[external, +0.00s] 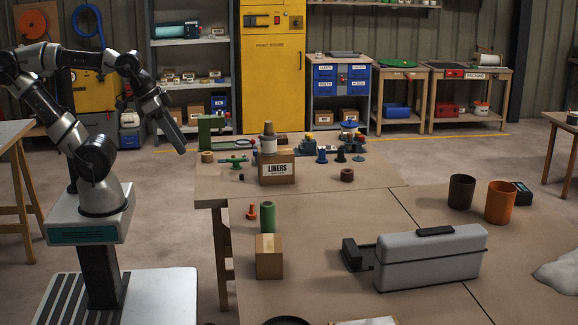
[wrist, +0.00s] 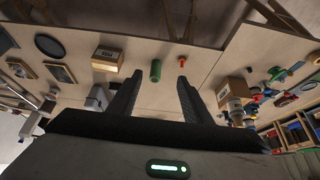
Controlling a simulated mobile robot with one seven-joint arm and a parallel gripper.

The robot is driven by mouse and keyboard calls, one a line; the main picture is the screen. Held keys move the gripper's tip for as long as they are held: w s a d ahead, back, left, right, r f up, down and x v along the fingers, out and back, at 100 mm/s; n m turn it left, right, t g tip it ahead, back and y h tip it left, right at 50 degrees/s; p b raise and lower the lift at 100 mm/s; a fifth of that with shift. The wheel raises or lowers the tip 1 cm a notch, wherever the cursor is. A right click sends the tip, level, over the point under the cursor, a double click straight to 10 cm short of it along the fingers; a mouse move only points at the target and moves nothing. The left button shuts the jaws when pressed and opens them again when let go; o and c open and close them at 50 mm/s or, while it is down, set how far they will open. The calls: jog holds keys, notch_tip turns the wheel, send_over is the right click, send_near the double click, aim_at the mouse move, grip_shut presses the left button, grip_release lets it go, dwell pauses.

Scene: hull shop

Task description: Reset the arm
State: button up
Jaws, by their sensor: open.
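My arm stands at the left of the external view, bent at the elbow, with its hand pointing down and to the right. My gripper (external: 182,149) hangs in the air left of the workbench (external: 330,220), clear of everything on it. In the wrist view my gripper (wrist: 158,82) shows two dark fingers spread apart with nothing held between them. Beyond the fingertips are a green cylinder (wrist: 155,71) and a small orange-red piece (wrist: 182,61) on the bench.
A yellow cabinet (external: 270,80) and shelves stand behind. Floor between my base and bench is narrow.

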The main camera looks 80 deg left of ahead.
notch_tip(320, 180, up, 16)
jog(key=p, duration=1.5)
jog(key=shift+w, duration=0.15)
